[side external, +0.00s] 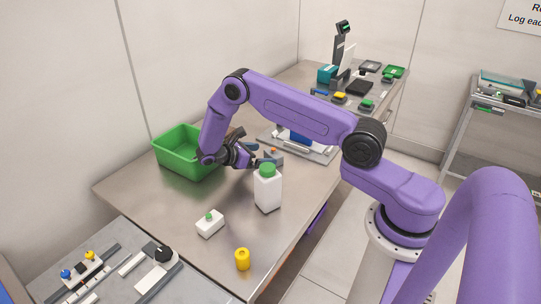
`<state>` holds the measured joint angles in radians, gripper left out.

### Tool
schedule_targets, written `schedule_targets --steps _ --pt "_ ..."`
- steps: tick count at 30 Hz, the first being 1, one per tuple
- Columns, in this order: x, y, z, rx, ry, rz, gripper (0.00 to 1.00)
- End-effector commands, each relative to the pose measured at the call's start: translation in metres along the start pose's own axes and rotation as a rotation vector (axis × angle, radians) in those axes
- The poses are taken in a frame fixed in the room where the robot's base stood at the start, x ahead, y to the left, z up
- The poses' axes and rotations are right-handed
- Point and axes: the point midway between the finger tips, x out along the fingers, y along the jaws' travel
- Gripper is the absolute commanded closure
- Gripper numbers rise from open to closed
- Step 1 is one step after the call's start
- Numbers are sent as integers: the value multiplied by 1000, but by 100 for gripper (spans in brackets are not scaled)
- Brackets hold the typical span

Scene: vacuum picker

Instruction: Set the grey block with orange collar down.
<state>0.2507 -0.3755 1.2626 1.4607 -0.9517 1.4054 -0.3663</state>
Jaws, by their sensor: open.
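The grey block with an orange collar (274,157) is on the steel table behind the white bottle, small in the view and partly hidden by it. A small patch of orange shows on it. My gripper (257,162) is just to its left, low over the table, with its jaws open. I cannot tell whether a finger touches the block or whether the block rests fully on the table.
A white bottle with a green cap (267,188) stands close in front of my gripper. A green bin (183,155) is at left. Bare table (165,205) lies at front left.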

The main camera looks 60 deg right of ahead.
Motion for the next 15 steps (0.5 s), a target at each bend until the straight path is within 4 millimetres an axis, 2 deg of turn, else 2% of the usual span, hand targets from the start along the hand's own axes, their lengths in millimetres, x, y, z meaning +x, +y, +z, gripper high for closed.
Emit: schedule_targets --steps 1,6,10,15 --pt "-12 1 0 2 2 4 0" --pt "-39 0 0 1 1 2 0" --pt "-51 0 0 1 0 0 0" --pt "-58 0 0 0 0 0 0"
